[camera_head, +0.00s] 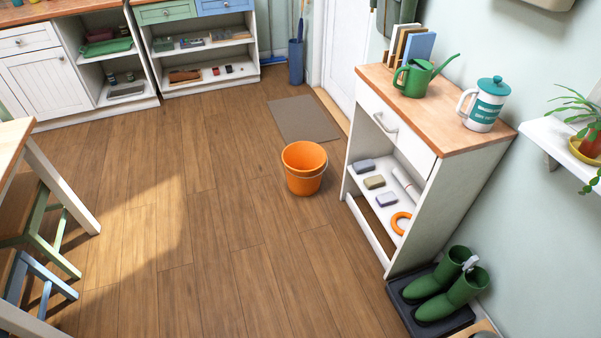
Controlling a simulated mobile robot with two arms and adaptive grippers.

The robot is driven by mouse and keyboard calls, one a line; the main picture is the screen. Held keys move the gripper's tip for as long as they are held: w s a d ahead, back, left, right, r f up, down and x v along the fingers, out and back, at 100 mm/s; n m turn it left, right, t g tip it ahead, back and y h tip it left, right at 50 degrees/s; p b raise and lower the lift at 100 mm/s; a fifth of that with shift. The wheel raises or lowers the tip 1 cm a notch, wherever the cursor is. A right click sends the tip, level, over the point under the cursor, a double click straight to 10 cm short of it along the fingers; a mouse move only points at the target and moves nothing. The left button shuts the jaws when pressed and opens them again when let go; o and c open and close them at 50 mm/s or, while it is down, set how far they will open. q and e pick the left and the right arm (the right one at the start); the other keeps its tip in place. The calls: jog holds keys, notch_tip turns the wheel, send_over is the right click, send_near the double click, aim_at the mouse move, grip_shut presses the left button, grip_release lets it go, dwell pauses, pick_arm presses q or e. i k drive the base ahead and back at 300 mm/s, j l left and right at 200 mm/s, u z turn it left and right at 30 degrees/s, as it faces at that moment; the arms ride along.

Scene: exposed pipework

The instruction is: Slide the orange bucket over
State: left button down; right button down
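The orange bucket (304,168) stands upright on the wooden floor, near the middle of the camera_head view. Its open rim faces up, and a handle seems to hang down around its side. It is just in front of a grey-brown mat and to the left of a white cabinet. Neither of my grippers is in view, and nothing is touching the bucket.
The white cabinet (396,170) with a watering can (414,78) on top stands at the right. Green boots (452,287) sit on a dark tray below it. The mat (303,119) lies before a door. Stools (45,235) and a table stand left. Floor (215,260) between is clear.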

aim_at(303, 162)
jog(key=i+j+z, duration=0.1)
jog(key=i+j, duration=0.5)
jog(key=j, duration=0.2)
jog(key=i+j+z, duration=0.15)
jog(key=i+j, duration=0.2)
jog(key=j, duration=0.05)
